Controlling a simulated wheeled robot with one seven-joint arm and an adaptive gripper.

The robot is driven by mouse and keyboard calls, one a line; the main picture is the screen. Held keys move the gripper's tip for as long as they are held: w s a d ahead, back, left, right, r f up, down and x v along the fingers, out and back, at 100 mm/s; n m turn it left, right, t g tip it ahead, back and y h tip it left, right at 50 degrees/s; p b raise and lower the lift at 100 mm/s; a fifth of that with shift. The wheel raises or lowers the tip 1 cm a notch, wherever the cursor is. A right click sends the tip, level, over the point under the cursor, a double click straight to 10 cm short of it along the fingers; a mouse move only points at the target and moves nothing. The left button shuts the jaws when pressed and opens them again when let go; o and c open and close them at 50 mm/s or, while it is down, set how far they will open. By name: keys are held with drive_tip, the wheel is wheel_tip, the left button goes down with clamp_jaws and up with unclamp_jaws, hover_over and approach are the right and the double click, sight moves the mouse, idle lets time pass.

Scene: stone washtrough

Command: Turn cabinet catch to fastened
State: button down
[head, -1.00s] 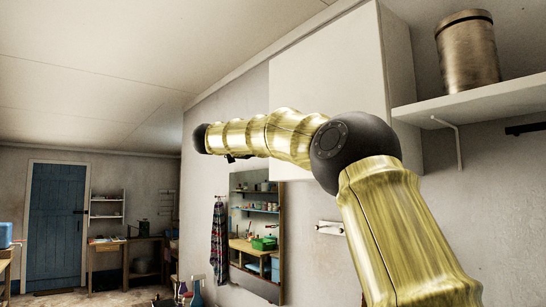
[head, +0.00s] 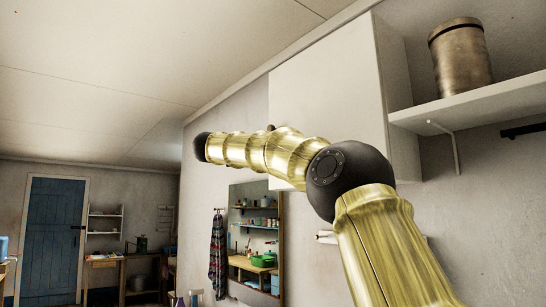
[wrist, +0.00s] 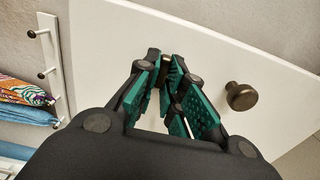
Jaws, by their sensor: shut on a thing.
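The white cabinet (head: 325,85) hangs high on the wall behind my arm in the head view. In the wrist view its white door (wrist: 215,70) fills the middle, with a round dark bronze knob (wrist: 240,96) to the right of my gripper. My gripper (wrist: 172,82), with green ribbed pads, is shut on a small dark piece at the door, which looks like the cabinet catch. The fingers hide most of it, so its angle cannot be told. The knob is apart from the fingers. My gripper does not show in the head view.
A metal canister (head: 460,57) stands on a white shelf (head: 470,105) right of the cabinet. A mirror (head: 256,240) hangs below.

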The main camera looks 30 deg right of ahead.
drive_tip(key=c, duration=1.5)
unclamp_jaws()
drive_tip(key=shift+s+r, duration=0.1)
drive_tip(key=shift+r, duration=0.05)
drive_tip(key=shift+a, duration=0.1)
drive_tip(key=a, duration=0.8)
drive_tip(key=s+a, duration=0.1)
drive_tip(key=a, duration=0.2)
drive_tip(key=shift+a, duration=0.4)
